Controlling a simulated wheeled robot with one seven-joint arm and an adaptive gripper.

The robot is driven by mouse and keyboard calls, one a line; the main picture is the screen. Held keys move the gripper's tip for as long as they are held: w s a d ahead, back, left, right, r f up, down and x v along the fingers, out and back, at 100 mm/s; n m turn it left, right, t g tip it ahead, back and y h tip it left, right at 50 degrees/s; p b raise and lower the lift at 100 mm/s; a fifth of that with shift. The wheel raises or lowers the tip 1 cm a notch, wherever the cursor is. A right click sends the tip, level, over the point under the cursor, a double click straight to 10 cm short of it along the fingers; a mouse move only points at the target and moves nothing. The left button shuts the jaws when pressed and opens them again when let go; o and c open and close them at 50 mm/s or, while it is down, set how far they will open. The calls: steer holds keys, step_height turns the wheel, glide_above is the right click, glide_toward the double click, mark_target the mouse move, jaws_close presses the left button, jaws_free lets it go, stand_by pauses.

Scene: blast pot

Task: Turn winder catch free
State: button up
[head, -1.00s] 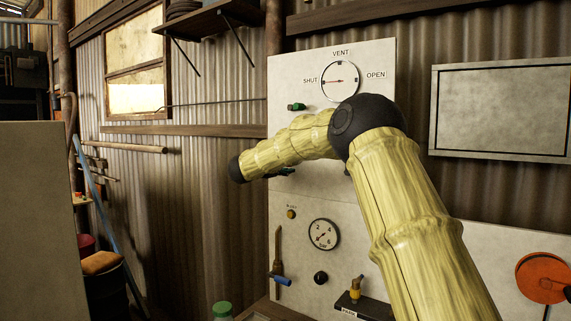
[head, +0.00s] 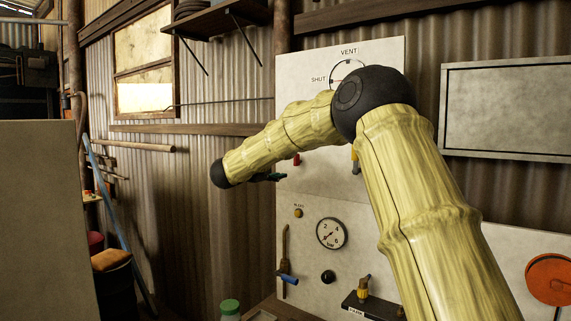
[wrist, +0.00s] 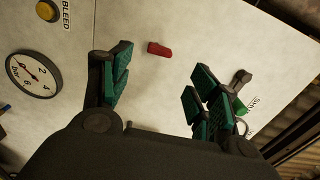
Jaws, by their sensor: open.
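An orange wheel (head: 550,279) is at the far right. I cannot tell which part is the winder catch.
The panel bears a pressure gauge (head: 331,233), a black knob (head: 327,277), a blue-handled lever (head: 287,279) and a yellow-topped fitting (head: 364,288). The vent dial (head: 343,74) is partly covered by my arm. A blank framed board (head: 510,108) hangs at right.

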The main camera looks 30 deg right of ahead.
steer(key=shift+v, duration=1.3)
